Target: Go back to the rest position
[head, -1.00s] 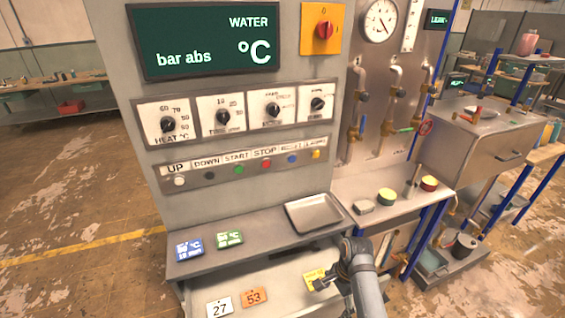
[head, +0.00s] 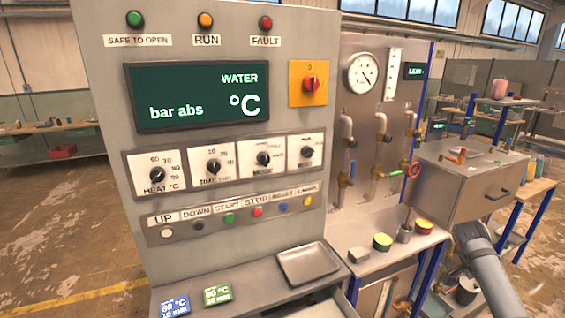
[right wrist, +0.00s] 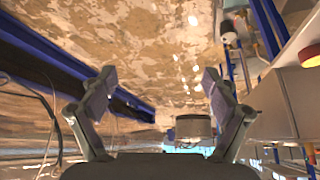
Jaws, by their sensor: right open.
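My right gripper (right wrist: 158,85) is open in the right wrist view, its two fingers spread wide with nothing between them. In the head view my right arm comes in at the lower right, in front of the bench; its gripper is small and hard to make out there. My left gripper is not in view.
The control cabinet (head: 235,190) stands at left centre. Its shelf holds a metal tray (head: 308,264), a blue card (head: 174,305) and a green card (head: 216,295).

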